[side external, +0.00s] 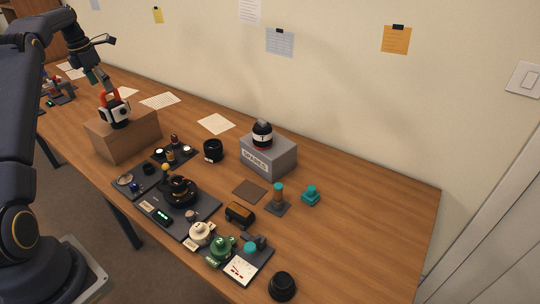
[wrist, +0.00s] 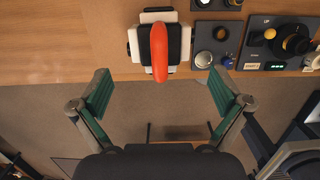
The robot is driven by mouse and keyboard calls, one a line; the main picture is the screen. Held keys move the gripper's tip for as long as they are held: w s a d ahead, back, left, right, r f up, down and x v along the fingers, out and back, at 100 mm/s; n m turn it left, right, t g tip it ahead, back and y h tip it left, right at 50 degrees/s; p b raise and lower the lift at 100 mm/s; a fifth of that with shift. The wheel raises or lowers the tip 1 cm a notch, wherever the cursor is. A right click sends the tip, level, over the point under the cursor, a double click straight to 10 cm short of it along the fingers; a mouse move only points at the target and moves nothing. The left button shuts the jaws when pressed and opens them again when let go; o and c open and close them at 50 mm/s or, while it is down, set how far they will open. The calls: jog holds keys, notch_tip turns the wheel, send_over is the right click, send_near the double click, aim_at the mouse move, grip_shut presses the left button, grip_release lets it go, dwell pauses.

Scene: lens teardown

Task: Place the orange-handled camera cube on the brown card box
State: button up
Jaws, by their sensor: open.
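The camera cube (side external: 117,113) is white and black with an orange-red handle (wrist: 159,50). In the side view it sits upright on top of the brown card box (side external: 126,142). In the wrist view the white body (wrist: 135,44) shows around a dark centre under the handle. My gripper (side external: 100,86) is just above and beside the handle in the side view. In the wrist view my gripper (wrist: 160,92) is open, its teal-padded fingers wide apart, with nothing between them. The handle lies ahead of the gap, apart from both fingers.
Dark trays with lens parts (side external: 180,192) lie right of the box. A grey labelled bin (side external: 268,157) holds a black-and-white item. A black lens ring (side external: 213,150) stands between them. Paper sheets (side external: 160,101) lie behind the box. The table's front edge is close to the box.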

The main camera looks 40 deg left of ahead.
jog(key=r, duration=0.5)
jog(key=shift+s+d, duration=0.2)
jog(key=shift+d, duration=0.05)
jog(key=w+d+r+m, duration=0.1)
jog(key=d+r+m, duration=0.35)
jog(key=d, duration=0.35)
jog(key=d+r+m+t, duration=0.1)
jog(key=d+r+m, duration=0.2)
jog(key=d+m, duration=0.35)
jog(key=w+d+r+m, duration=0.1)
jog(key=d+r+m, duration=0.3)
jog(key=d, duration=0.5)
jog(key=s+d+m+t, duration=0.1)
jog(key=s+d+m, duration=0.45)
jog(key=d, duration=0.25)
jog(key=s+d+m+t, duration=0.1)
jog(key=s+d+m, duration=0.45)
jog(key=d, duration=0.25)
jog(key=s+d+f+m, duration=0.6)
jog(key=s+f+m, duration=0.2)
jog(key=s+m, duration=0.1)
jog(key=shift+f+m+t, duration=0.25)
jog(key=shift+m+t, duration=0.15)
jog(key=shift+m, duration=0.1)
